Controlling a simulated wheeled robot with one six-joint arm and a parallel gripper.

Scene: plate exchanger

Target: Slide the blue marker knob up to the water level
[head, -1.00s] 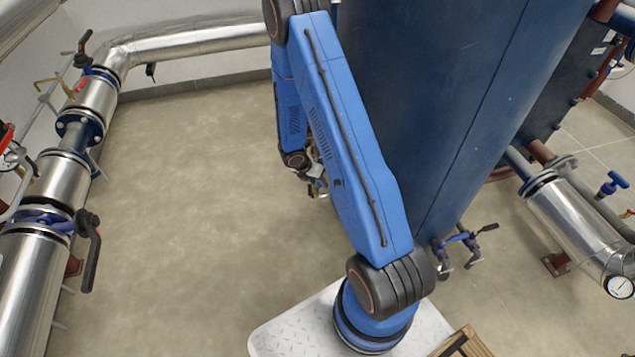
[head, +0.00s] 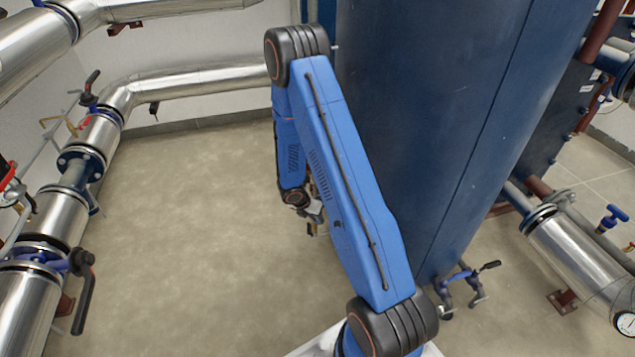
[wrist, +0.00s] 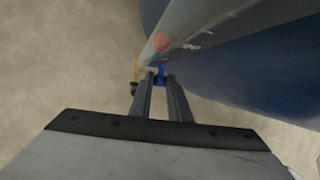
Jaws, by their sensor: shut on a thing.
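In the wrist view the blue marker knob (wrist: 160,78) is between the tips of my gripper (wrist: 161,80), which is shut on it. The knob sits beside a grey level-gauge tube (wrist: 190,25) that runs up to the right. A round red spot (wrist: 161,43) shows on the tube above the knob, with small pale marks beside it. I cannot make out the water level. In the head view my gripper (head: 315,218) is low beside the blue tank and partly hidden by my arm; the knob does not show there.
The large blue tank (head: 425,110) stands close to my arm. A brass fitting (wrist: 143,66) is by the fingertips at the tube's end. Silver pipes with valves (head: 72,170) line the left; another silver pipe (head: 575,245) is at right. The floor (head: 180,240) between is clear.

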